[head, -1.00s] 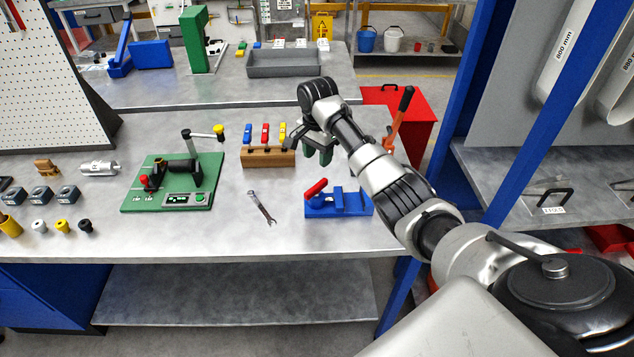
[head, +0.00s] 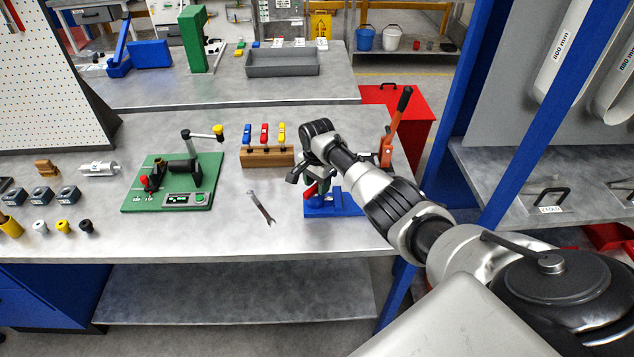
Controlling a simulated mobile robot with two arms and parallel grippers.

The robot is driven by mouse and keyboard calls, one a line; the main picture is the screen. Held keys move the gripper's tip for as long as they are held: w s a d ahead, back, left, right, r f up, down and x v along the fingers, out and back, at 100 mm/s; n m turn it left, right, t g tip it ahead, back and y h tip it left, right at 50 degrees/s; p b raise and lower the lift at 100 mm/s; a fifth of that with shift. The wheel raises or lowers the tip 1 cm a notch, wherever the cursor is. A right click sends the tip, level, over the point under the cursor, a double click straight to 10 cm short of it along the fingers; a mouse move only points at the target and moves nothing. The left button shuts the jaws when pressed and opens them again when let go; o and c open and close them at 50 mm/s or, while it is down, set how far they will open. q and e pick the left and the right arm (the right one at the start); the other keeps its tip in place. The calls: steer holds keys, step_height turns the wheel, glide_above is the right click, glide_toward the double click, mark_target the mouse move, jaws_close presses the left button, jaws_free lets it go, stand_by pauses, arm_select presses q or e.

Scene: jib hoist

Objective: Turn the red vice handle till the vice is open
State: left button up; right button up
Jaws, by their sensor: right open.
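The blue vice (head: 345,204) sits on the grey workbench near its front right edge. Its red handle (head: 311,191) shows only in part, at the vice's left end, beside my gripper. My right gripper (head: 316,188) is open and points down over the left part of the vice, with its fingers close to the handle. I cannot tell whether the fingers touch the handle or are on both sides of it. My wrist and forearm hide some of the vice's top. The left gripper is not in view.
A wrench (head: 262,206) lies left of the vice. A wooden block (head: 268,157) with coloured tools stands behind it. A green fixture board (head: 175,180) lies further left. An orange lever tool (head: 393,135) stands right of my arm. A blue post (head: 480,130) rises at the right.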

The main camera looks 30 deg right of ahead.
jaws_close()
